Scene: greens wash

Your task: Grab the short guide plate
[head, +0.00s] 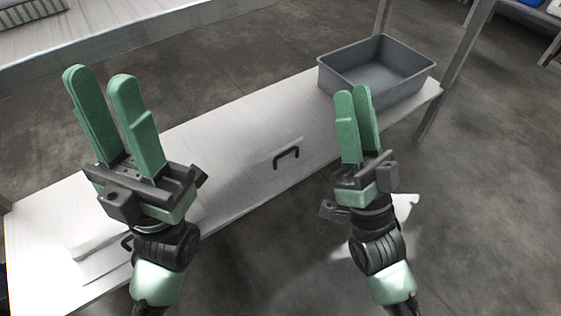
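A pale plate with a black bar handle (286,157) lies at the middle of the white bench; its outline is faint. Another pale plate (100,262) with a black handle lies at the bench's lower left, partly cut off by my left arm. I cannot tell which is the short guide plate. My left gripper (98,75) is open and empty, pointing up over the left part of the bench. My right gripper (353,91) is seen obliquely, its fingers slightly apart and empty. It is right of the middle handle, in front of the tub. Neither gripper touches a handle.
A grey open tub (345,82) stands empty at the bench's far right end. The white bench (215,135) has bare room between the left gripper and the tub. Another pale surface (130,45) is at the top left. Metal posts (455,70) stand at the right over grey floor.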

